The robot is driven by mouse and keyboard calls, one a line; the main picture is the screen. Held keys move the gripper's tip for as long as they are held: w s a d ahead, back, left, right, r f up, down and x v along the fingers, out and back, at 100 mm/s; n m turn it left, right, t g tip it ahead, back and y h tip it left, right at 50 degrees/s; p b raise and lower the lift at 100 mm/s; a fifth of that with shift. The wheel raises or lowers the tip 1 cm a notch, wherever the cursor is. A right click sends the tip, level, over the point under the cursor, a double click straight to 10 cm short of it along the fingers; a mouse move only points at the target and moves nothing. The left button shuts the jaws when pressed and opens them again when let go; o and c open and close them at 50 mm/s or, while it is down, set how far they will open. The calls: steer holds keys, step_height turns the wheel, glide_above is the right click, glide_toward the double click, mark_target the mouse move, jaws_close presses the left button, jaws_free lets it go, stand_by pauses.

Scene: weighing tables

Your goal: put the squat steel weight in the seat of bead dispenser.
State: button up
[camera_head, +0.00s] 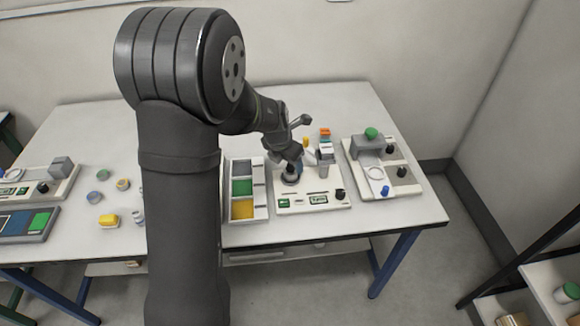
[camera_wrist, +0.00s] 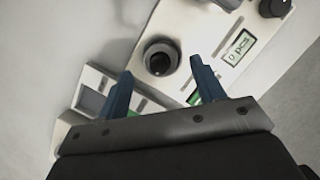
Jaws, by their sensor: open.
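My gripper (camera_head: 297,160) is open, with its two blue fingers apart in the wrist view (camera_wrist: 162,68). It points down over a white device (camera_head: 312,201) with a small display, which reads "0 pcs" in the wrist view. A squat, round, dark grey piece with a paler rim (camera_wrist: 160,58) sits on this device, between and beyond the fingertips. It also shows below my gripper in the head view (camera_head: 290,177). I cannot tell whether it is the steel weight or an empty seat. No contact with the fingers shows.
A tray with grey, green and yellow compartments (camera_head: 263,190) adjoins the device on the left. Another device with a green knob (camera_head: 371,133) stands at the right. An orange-topped column (camera_head: 325,134) stands behind.

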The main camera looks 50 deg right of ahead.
mark_target(290, 165)
steer(key=v, duration=0.8)
steer(key=shift+r, duration=0.1)
steer(key=x, duration=1.2)
steer(key=shift+r, duration=1.25)
steer(key=shift+f, duration=0.1)
